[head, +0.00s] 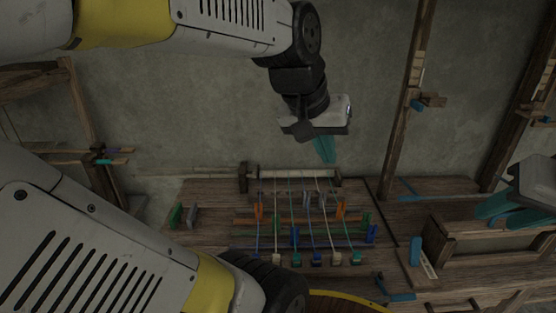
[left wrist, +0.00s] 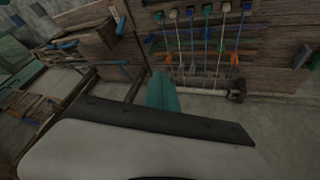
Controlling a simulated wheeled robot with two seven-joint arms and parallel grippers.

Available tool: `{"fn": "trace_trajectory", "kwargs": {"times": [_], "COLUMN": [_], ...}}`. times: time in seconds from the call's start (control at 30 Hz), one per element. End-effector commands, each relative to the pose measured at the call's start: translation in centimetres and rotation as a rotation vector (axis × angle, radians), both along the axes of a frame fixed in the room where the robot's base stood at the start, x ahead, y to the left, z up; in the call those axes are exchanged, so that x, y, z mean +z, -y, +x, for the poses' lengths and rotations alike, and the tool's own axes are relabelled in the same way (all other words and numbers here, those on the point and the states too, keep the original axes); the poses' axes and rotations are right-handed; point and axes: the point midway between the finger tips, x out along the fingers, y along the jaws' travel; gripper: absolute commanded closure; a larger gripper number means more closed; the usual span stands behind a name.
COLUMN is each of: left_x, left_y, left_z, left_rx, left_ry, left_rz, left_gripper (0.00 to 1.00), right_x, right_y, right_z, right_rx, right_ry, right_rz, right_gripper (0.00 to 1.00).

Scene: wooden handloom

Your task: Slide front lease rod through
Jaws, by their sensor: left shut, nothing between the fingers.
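The loom's warp threads (head: 291,215) run in several colours from a pale roller (head: 298,173) at the back to clips at the front. They also show in the left wrist view (left wrist: 206,45). Two thin rods cross the threads: a brownish one (head: 246,220) between orange clips, and one nearer the front (head: 272,246). I cannot tell for certain which is the front lease rod. My left gripper (head: 323,150) hangs above and behind the roller, teal fingers together and empty; they also show in the left wrist view (left wrist: 162,92). My right gripper (head: 508,210) is at the right edge, its fingers partly overlapping.
Green and grey blocks (head: 184,216) stand on the left of the loom board. A wooden frame (head: 480,245) and a teal-marked post (head: 417,250) stand on the right. Upright wooden posts (head: 408,95) rise behind. A round wooden rim (head: 340,301) shows at the bottom.

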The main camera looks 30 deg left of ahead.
Motion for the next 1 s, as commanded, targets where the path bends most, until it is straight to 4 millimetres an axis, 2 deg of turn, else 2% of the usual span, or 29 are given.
{"fn": "trace_trajectory", "kwargs": {"times": [0.1, 0.27, 0.47, 0.57, 0.7, 0.83, 1.0], "left_x": [1.1, 1.6, -0.1, -1.9, -5.3, -9.3, -14.7], "left_y": [-2.1, -5.7, -11.7, -15.4, -21.1, -27.0, -33.9], "left_z": [4.2, 10.2, 17.1, 20.1, 23.3, 25.0, 25.4], "left_rx": [0.165, 0.41, 0.72, 0.877, 1.103, 1.316, 1.57], "left_ry": [-0.08, -0.185, -0.31, -0.37, -0.453, -0.529, -0.613], "left_rz": [-0.045, -0.126, -0.245, -0.312, -0.417, -0.523, -0.657], "left_gripper": [1.0, 1.0, 1.0, 1.0, 1.0, 1.0, 1.0], "right_x": [0.0, 0.0, 0.0, 0.0, 0.0, 0.0, 0.0], "right_y": [0.0, 0.0, 0.0, 0.0, 0.0, 0.0, 0.0], "right_z": [0.0, 0.0, 0.0, 0.0, 0.0, 0.0, 0.0], "right_rx": [0.0, 0.0, 0.0, 0.0, 0.0, 0.0, 0.0], "right_ry": [0.0, 0.0, 0.0, 0.0, 0.0, 0.0, 0.0], "right_rz": [0.0, 0.0, 0.0, 0.0, 0.0, 0.0, 0.0], "right_gripper": [0.64, 0.64, 0.64, 0.64, 0.64, 0.64, 0.64]}}
